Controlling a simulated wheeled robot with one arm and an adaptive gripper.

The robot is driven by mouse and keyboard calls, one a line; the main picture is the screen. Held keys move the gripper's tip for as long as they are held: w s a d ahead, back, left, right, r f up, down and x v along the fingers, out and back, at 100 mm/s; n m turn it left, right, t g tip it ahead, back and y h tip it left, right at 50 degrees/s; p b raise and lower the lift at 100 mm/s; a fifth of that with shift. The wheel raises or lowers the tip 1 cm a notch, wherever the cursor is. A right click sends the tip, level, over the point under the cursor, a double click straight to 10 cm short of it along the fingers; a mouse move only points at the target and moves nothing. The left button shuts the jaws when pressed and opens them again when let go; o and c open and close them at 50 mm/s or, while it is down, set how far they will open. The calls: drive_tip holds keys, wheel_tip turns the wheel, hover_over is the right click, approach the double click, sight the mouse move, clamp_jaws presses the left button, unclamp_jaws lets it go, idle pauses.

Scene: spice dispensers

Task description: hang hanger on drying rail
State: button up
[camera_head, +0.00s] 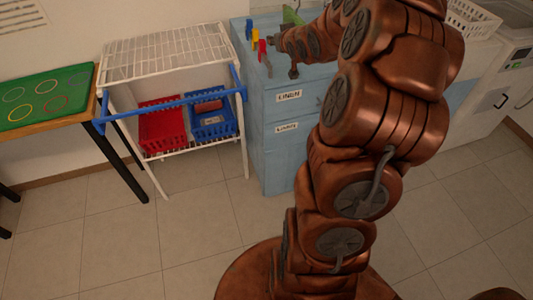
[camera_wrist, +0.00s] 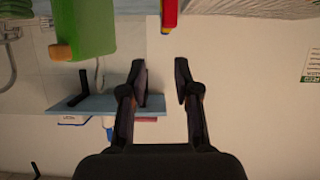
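The drying rail is a blue bar (camera_head: 170,102) across the front of a white wire rack (camera_head: 165,52) at the left of the head view. My gripper (camera_head: 284,55) is above the top of the blue cabinet, right of the rack. In the wrist view my gripper (camera_wrist: 161,76) has its two fingers apart, with nothing held between them. I cannot make out a hanger for certain in either view; my arm hides part of the cabinet top.
Yellow, blue and red items (camera_head: 256,40) stand on the blue cabinet (camera_head: 280,120). A red basket (camera_head: 160,130) and a blue basket (camera_head: 213,125) sit inside the rack. A green board (camera_head: 45,95) lies on a table at left. The wrist view shows a green object (camera_wrist: 80,28) and a blue shelf (camera_wrist: 95,104).

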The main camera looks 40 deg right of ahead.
drive_tip(key=s+a+f+n+g+y, duration=0.15)
drive_tip(key=s+a+g, duration=0.25)
drive_tip(key=s+a, duration=0.55)
drive_tip(key=s+a+f+g+y, duration=0.1)
drive_tip(key=s+a+f+g, duration=0.35)
drive_tip(key=a, duration=0.75)
drive_tip(key=s+a+g, duration=0.2)
drive_tip(key=s+a, duration=0.2)
drive_tip(key=s, duration=0.4)
drive_tip(key=s+a+r+n+g+y, duration=0.1)
drive_tip(key=s+a, duration=0.4)
drive_tip(key=s, duration=0.4)
drive_tip(key=s+a+g, duration=0.2)
drive_tip(key=s+a, duration=0.2)
drive_tip(key=s, duration=0.5)
drive_tip(key=shift+a+r+n+g+y, duration=0.2)
drive_tip(key=shift+r+n+g+y, duration=0.05)
drive_tip(key=shift+n+g+y, duration=0.1)
drive_tip(key=shift+s, duration=0.1)
drive_tip(key=shift+r, duration=0.2)
drive_tip(key=shift+o, duration=0.4)
